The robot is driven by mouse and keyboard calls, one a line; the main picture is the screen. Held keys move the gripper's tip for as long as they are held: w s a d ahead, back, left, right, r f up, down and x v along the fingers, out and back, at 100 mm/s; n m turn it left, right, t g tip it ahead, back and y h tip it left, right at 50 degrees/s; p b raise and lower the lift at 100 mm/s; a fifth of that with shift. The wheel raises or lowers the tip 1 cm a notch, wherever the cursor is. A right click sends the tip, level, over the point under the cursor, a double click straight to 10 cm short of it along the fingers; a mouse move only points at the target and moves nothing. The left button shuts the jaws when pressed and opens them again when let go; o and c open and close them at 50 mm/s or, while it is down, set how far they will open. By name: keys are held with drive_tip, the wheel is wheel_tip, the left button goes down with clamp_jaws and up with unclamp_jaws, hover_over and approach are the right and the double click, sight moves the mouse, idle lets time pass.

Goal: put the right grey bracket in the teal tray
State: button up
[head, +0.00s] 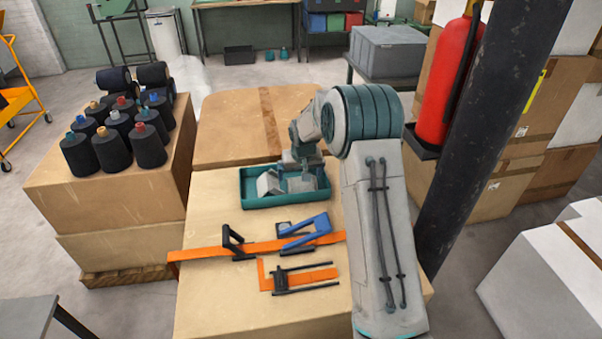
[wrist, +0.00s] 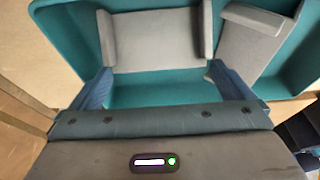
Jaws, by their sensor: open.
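The teal tray (head: 258,201) lies on the cardboard box top, and its floor and walls fill much of the wrist view (wrist: 60,45). Two grey brackets are inside it. The left one (head: 268,184) shows clearly in the head view. The right one (head: 301,185) is partly hidden under my gripper (head: 303,165). In the wrist view one bracket (wrist: 155,40) lies just beyond my open fingers (wrist: 160,82), apparently resting on the tray floor. The other bracket (wrist: 248,38) lies to its right, against the tray side. My gripper is low over the tray, with nothing between its fingertips.
In front of the tray lie an orange strap (head: 200,254), a black clamp (head: 234,243), a blue-handled tool (head: 308,230) and an orange-and-black frame tool (head: 280,278). Several dark spools (head: 112,140) stand on the left box. A dark post (head: 490,130) rises at right.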

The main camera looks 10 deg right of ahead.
sight(302, 188)
drive_tip(key=s+r, duration=1.1)
drive_tip(key=r, duration=0.4)
drive_tip(key=s+r+g, duration=0.1)
drive_tip(key=s, duration=2.8)
drive_tip(key=shift+s+d+b, duration=0.15)
drive_tip(key=shift+d+b, duration=0.1)
drive_tip(key=shift+b, duration=0.15)
drive_tip(key=shift+r, duration=0.1)
drive_tip(key=shift+r+p, duration=0.25)
drive_tip(key=shift+p, duration=0.05)
